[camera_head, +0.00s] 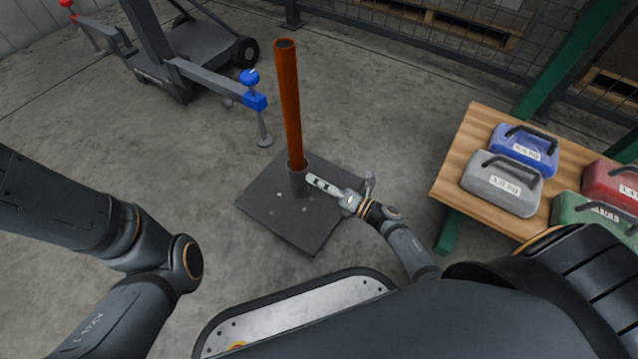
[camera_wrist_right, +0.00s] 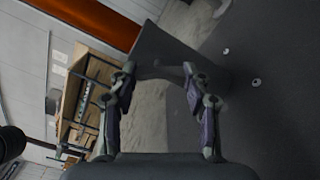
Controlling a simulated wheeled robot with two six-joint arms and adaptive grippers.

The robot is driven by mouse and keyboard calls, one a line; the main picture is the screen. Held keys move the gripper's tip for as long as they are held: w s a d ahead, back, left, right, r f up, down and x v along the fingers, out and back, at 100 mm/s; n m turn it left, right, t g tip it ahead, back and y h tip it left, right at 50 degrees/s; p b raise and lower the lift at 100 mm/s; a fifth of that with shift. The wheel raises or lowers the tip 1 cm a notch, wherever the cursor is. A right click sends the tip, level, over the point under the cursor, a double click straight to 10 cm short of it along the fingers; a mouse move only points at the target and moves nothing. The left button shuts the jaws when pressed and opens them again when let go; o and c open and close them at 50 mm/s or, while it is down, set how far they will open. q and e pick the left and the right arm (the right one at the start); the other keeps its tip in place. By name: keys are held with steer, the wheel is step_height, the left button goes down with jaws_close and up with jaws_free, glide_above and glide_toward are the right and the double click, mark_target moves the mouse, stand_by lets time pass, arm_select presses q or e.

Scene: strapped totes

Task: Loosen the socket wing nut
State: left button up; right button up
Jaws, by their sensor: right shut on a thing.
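An orange post (camera_head: 288,100) stands upright in a dark grey tube socket (camera_head: 298,180) on a square base plate (camera_head: 275,212). My right gripper (camera_head: 315,182) reaches the side of the socket, just above the plate. In the right wrist view the gripper (camera_wrist_right: 160,72) has its two fingertips closed about a small dark grey piece (camera_wrist_right: 160,73), apparently the wing nut, in front of the socket (camera_wrist_right: 172,48). The wing nut is hidden by the gripper in the head view. Only links of my left arm show; its gripper is outside the frame.
A wheeled grey stand (camera_head: 190,60) with a blue-knobbed arm (camera_head: 250,88) stands at upper left. Floor left of the plate is clear.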

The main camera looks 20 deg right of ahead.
steer(key=n+b, duration=0.2)
steer(key=n, duration=0.4)
steer(key=shift+f, duration=0.1)
steer(key=shift+n, duration=0.4)
stand_by(0.3)
steer(key=o, duration=1.2)
steer(key=shift+c, duration=0.2)
steer(key=shift+s+d, duration=0.1)
steer(key=v, duration=1.1)
steer(key=shift+s+d, duration=0.25)
steer(key=shift+s, duration=0.05)
